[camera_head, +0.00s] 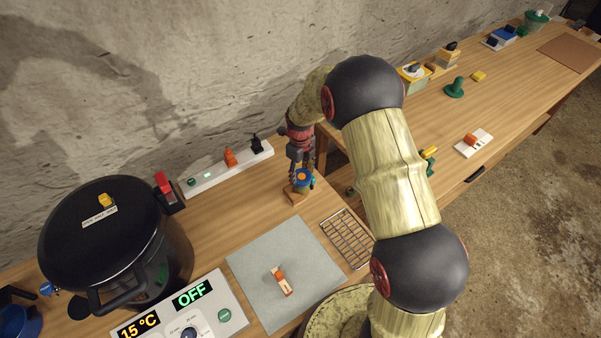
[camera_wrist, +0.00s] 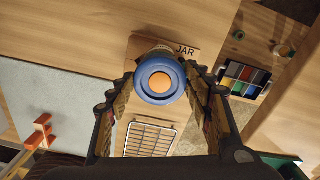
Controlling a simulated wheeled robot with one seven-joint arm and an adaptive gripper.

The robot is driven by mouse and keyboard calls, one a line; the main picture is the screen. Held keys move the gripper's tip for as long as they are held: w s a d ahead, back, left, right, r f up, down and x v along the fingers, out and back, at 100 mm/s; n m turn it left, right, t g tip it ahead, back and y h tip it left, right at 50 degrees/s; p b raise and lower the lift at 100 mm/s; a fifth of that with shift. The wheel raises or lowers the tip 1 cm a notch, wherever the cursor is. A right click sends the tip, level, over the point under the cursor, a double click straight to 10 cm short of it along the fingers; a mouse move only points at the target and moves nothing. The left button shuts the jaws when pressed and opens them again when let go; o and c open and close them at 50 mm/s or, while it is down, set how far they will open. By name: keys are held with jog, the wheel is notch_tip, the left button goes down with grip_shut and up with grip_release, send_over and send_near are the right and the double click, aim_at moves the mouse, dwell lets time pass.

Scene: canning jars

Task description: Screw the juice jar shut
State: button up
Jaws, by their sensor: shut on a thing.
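The juice jar's round blue lid with an orange centre (camera_wrist: 159,79) shows from above in the wrist view, and it also shows in the head view (camera_head: 304,178). The jar's body is mostly hidden under the lid and between the fingers. It stands at a wooden holder (camera_head: 297,195) marked "JAR", which also shows in the wrist view (camera_wrist: 185,48). My gripper (camera_head: 301,168) points down from above. In the wrist view its fingers (camera_wrist: 163,84) are on either side of the lid and shut on it. Thread contact cannot be seen.
A large black pot (camera_head: 100,235) stands left. A second table (camera_head: 490,85) extends right.

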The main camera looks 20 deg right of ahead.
aim_at(301, 175)
jog(key=m, duration=0.4)
jog(key=shift+d+m, duration=0.1)
jog(key=shift+m, duration=0.2)
jog(key=o, duration=1.4)
notch_tip(301, 175, up, 12)
